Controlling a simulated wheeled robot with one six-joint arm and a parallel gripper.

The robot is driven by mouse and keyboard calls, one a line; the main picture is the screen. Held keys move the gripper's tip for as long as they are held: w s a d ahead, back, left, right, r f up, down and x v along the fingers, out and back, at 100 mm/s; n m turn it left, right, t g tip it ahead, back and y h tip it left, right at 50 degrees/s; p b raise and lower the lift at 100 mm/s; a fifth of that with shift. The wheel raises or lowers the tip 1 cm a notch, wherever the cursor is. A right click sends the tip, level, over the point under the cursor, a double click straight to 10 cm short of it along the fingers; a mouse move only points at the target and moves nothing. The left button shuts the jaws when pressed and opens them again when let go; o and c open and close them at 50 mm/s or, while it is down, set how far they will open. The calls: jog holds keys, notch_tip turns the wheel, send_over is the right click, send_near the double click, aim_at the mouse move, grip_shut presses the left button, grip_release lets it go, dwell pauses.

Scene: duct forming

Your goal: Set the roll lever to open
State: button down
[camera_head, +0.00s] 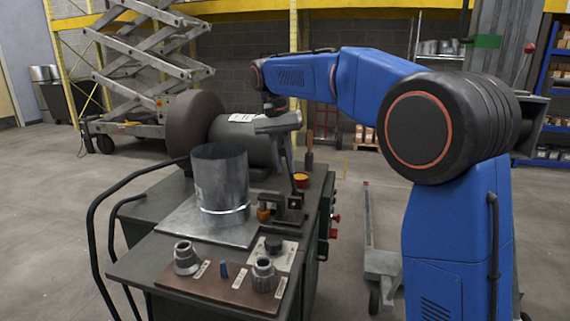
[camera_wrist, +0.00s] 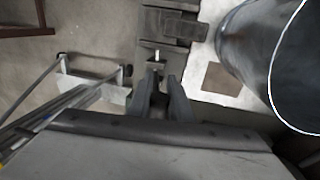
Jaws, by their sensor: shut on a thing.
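The roll lever (camera_head: 292,180) is a slim dark lever rising from a dark bracket (camera_head: 290,208) on the bench, right of the sheet-metal duct cylinder (camera_head: 220,182). My gripper (camera_head: 287,155) comes down onto its upper end, hiding the lever's top. In the wrist view, my gripper's dark fingers (camera_wrist: 160,88) are close together around a narrow dark piece, which appears to be the lever. The bracket (camera_wrist: 172,24) shows just beyond the fingertips, and the cylinder (camera_wrist: 255,55) stands to the right. The lever's exact angle is hard to tell.
The cylinder stands on a metal plate (camera_head: 178,224). Several fittings sit on a front board (camera_head: 219,285). A low cart (camera_head: 382,262) stands right of the bench.

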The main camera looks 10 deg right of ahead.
dwell(0.3)
jog(key=c, duration=1.6)
grip_release()
jog(key=r, duration=0.4)
jog(key=a+r, duration=0.1)
jog(key=r, duration=0.3)
jog(key=a+r, duration=0.1)
jog(key=r, duration=0.2)
jog(key=shift+w+r, duration=0.35)
jog(key=shift+r, duration=0.05)
